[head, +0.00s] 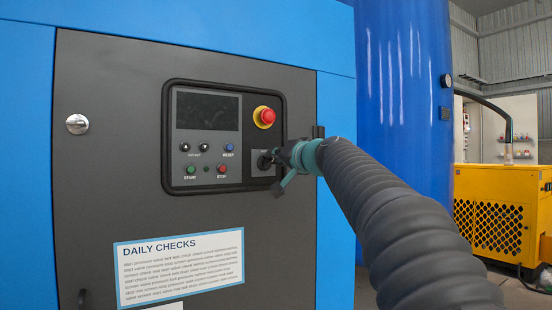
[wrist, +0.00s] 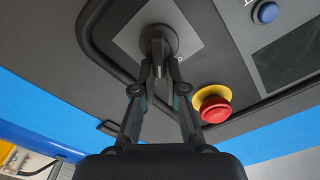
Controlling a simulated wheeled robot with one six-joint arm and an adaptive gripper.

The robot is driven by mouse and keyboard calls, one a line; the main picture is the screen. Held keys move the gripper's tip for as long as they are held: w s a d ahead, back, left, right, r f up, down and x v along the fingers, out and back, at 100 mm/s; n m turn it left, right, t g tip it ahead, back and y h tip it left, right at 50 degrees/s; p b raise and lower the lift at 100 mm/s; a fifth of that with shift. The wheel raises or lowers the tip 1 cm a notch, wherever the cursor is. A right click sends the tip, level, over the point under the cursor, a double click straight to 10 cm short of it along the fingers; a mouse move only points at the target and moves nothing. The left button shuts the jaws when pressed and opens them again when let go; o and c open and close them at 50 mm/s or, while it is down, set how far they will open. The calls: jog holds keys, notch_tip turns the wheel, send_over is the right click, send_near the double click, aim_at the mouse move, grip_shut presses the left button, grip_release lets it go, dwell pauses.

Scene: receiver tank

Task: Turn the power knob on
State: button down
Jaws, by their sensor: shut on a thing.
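The power knob (wrist: 157,42) is black and round with a raised grip, on a grey plate (wrist: 120,38) in the wrist view. In the head view the knob (head: 265,162) sits at the lower right of the control panel, below the red emergency stop, partly hidden by my gripper. My gripper (wrist: 158,80) is shut on the knob's raised grip, with its fingertips close together there. In the head view my gripper (head: 276,160) reaches the knob from the right. The small marks around the knob are too small to read.
A red emergency stop (head: 265,117) on a yellow base stands out just above the knob. The panel has a dark screen (head: 207,112) and several buttons, including a blue reset button (head: 229,147). A raised black frame (head: 167,135) surrounds it. A blue tank (head: 400,90) stands at right.

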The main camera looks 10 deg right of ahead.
jog(key=shift+w+d+f+m+p, duration=0.15)
jog(key=shift+f+m, duration=0.2)
jog(key=shift+m, duration=1.3)
jog(key=shift+a+f+m+p, duration=0.1)
jog(key=shift+f+m+p, duration=0.2)
jog(key=shift+m, duration=1.4)
jog(key=shift+w+d+f+m+p, duration=0.1)
jog(key=shift+f+m, duration=0.3)
jog(key=shift+m, duration=1.25)
jog(key=shift+s, duration=0.1)
jog(key=c, duration=1.2)
grip_release()
jog(key=v, duration=1.2)
jog(key=shift+r, duration=0.2)
